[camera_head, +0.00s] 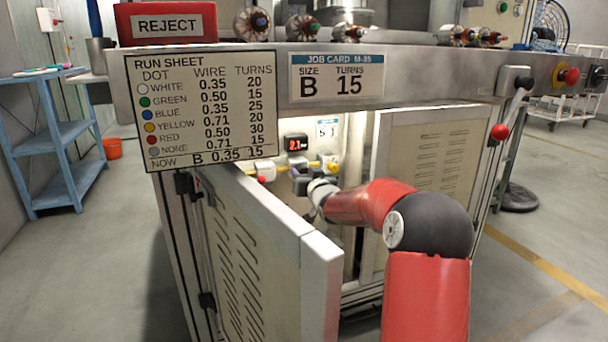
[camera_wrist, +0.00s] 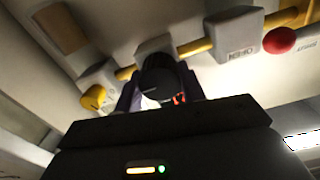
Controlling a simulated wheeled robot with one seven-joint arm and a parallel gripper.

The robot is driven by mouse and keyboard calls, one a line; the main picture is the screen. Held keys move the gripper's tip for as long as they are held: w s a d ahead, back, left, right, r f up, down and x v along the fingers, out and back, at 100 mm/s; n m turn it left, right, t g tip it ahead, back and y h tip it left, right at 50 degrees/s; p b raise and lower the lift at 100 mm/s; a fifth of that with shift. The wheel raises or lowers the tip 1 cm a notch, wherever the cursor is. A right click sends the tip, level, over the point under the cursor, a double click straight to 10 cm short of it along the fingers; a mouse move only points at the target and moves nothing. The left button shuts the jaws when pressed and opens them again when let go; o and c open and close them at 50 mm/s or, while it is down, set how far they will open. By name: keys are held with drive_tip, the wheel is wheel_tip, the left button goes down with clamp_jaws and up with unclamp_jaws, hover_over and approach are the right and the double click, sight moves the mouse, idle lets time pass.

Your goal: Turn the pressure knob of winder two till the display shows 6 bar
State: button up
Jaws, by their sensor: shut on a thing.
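The pressure display (camera_head: 296,143) is a small dark box with red digits inside the open cabinet. It appears to read 2.1 bar. My gripper (camera_head: 303,181) reaches into the cabinet just below the display. In the wrist view, my gripper (camera_wrist: 161,92) is shut on a round black knob (camera_wrist: 158,72), with a finger on either side. The knob sits on a grey block in a yellow pipe line. In the head view, the knob is largely hidden by my gripper.
A red knob (camera_wrist: 279,40) and a yellow knob (camera_wrist: 93,97) sit on either side along the yellow pipe (camera_wrist: 195,47). The open left cabinet door (camera_head: 262,255) stands close to my arm; the right door (camera_head: 425,150) is beyond it. A run sheet (camera_head: 205,108) hangs at the front.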

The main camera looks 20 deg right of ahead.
drive_tip(key=m+p, duration=0.1)
drive_tip(key=m, duration=0.3)
drive_tip(key=shift+m+p, duration=0.4)
drive_tip(key=m+p, duration=0.1)
drive_tip(key=m, duration=0.3)
drive_tip(key=shift+d+m, duration=0.1)
drive_tip(key=shift+m, duration=0.2)
drive_tip(key=m, duration=0.5)
drive_tip(key=shift+f+p, duration=0.1)
drive_tip(key=shift+p, duration=0.2)
drive_tip(key=m, duration=0.4)
drive_tip(key=shift+m+b, duration=0.3)
drive_tip(key=shift+m, duration=0.1)
drive_tip(key=o, duration=1)
drive_tip(key=shift+c, duration=0.2)
